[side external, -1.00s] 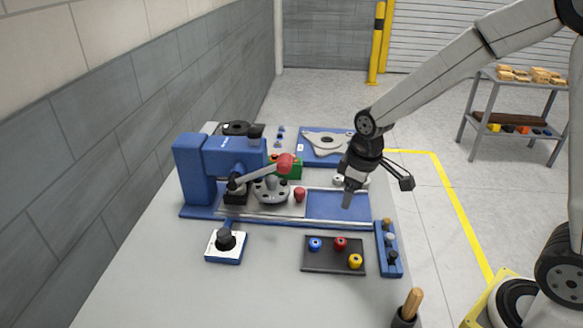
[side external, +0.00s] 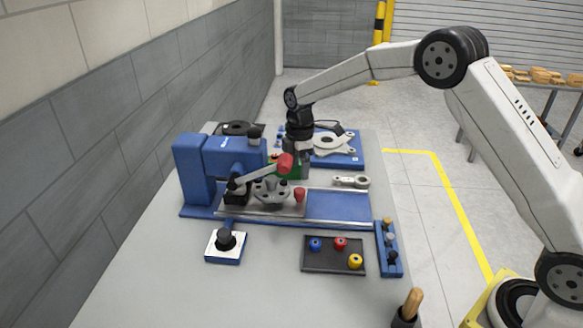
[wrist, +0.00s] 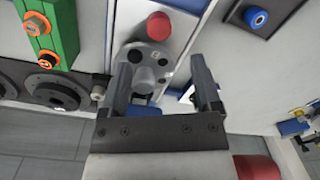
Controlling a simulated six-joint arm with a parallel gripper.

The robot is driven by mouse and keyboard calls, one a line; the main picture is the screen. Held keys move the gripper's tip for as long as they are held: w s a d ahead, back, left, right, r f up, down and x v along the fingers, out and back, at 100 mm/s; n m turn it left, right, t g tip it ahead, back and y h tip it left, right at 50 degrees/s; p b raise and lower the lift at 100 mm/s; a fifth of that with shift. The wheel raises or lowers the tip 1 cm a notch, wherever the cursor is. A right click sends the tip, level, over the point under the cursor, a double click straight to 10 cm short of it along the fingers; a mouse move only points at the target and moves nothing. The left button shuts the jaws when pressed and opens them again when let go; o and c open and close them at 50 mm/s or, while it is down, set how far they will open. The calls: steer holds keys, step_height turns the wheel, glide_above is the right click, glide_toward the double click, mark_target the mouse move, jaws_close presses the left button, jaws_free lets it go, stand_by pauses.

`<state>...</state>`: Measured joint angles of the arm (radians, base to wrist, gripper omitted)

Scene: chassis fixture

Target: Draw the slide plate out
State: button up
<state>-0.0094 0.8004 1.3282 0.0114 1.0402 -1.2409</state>
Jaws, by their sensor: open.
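The slide plate (side external: 290,210) is a flat silver plate on the blue rail base (side external: 340,205). A red knob (side external: 299,194) stands at its right end, and a grey flanged part (side external: 271,190) sits on it. A clamp arm with a red handle (side external: 285,162) reaches over the plate. My gripper (side external: 299,170) points down near the handle and green block; its tips are partly hidden in the side view. In the wrist view my gripper (wrist: 165,62) is open and empty. The grey part (wrist: 148,68) shows between its fingers, and the red knob (wrist: 159,26) lies beyond them.
The green block (wrist: 47,32) is close by in the wrist view. The blue clamp housing (side external: 195,165) stands left. A black tray (side external: 333,262) with coloured spools and a blue rack (side external: 389,255) are in front. A grey rod-shaped part (side external: 350,182) lies behind the rail.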

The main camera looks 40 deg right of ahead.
mark_target(299, 190)
steer(key=shift+w+f, duration=0.1)
steer(key=shift+f, duration=0.1)
steer(key=shift+f, duration=3.75)
jaws_close()
